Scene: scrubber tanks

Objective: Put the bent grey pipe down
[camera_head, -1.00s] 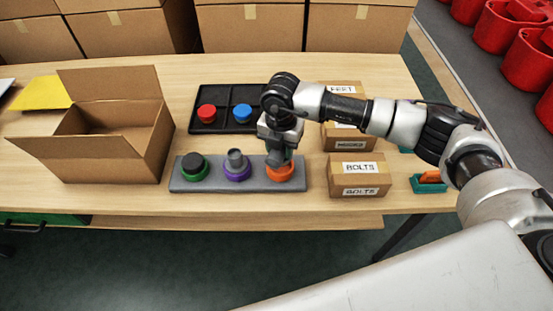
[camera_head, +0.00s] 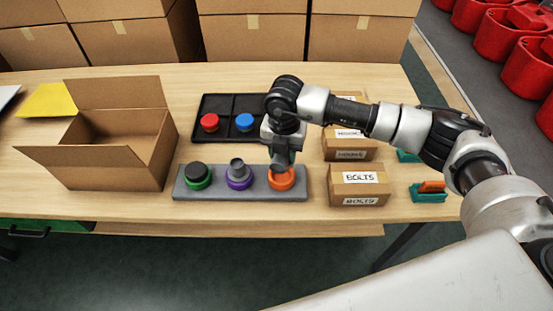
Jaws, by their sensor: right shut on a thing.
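My right gripper (camera_head: 282,156) points down over the orange ring (camera_head: 281,180) at the right end of the grey base (camera_head: 215,193). It is shut on a grey piece, the bent grey pipe (camera_head: 280,166), mostly hidden by the fingers. The pipe's lower end is at the orange ring's opening; I cannot tell whether it is inside or just above. Another grey pipe piece (camera_head: 237,165) stands in the purple ring (camera_head: 239,180) in the middle. A green ring with a dark top (camera_head: 197,176) is at the left end. My left gripper is not in view.
A black divided tray (camera_head: 262,103) with a red cap (camera_head: 209,122) and a blue cap (camera_head: 244,122) lies behind. An open cardboard box (camera_head: 95,170) stands left. A bolts box (camera_head: 358,186) is close on the right, with another box (camera_head: 352,141) behind.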

